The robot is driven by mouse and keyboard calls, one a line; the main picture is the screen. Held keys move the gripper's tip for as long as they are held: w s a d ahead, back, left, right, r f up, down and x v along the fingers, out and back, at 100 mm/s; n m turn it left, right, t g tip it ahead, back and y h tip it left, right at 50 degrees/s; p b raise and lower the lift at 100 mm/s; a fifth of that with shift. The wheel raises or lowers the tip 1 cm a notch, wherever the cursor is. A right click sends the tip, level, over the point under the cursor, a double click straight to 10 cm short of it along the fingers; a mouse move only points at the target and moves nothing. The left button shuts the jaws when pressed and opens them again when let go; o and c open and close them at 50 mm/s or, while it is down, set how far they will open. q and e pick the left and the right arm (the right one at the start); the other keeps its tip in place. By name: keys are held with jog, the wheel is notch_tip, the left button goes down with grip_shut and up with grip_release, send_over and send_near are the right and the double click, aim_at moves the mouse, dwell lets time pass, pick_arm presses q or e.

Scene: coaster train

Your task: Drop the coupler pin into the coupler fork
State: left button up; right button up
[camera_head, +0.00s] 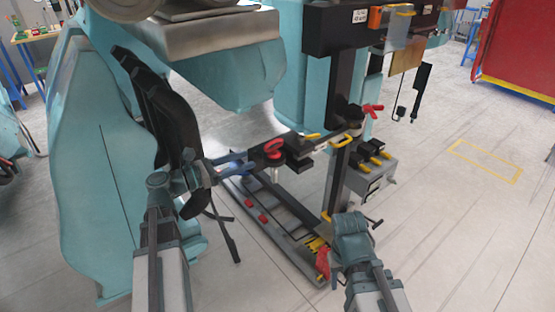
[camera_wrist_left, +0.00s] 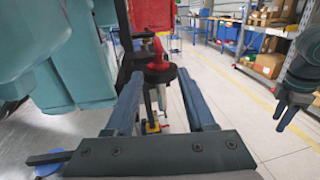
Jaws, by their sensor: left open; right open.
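A red handle (camera_head: 268,149), apparently the top of the coupler pin, sits on a dark round part beside the black coupler fork (camera_head: 297,146). My left gripper (camera_head: 248,161) is open, with its blue fingers pointing toward the red handle from the left. In the left wrist view the red handle (camera_wrist_left: 157,60) and a black disc (camera_wrist_left: 160,73) appear between the two open fingertips, apparently a little beyond them. I cannot tell whether the pin is in the fork. My right gripper (camera_head: 338,246) is low at the front, open, its fingers mostly hidden by its own wrist.
A dark upright post (camera_head: 343,150) stands behind the fork, with a grey box (camera_head: 370,180) on its right side. A grey floor frame (camera_head: 275,215) with red parts lies below. Large teal car bodies (camera_head: 98,180) stand left. The floor to the right is open.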

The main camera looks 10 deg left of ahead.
aim_at(273, 151)
pick_arm(q)
jog(key=x, duration=0.8)
jog(key=shift+w+d, duration=0.2)
jog(key=shift+w, duration=0.1)
jog(key=x, duration=0.5)
jog(key=shift+w, duration=0.2)
jog(key=shift+a, duration=0.1)
grip_shut()
dwell(0.8)
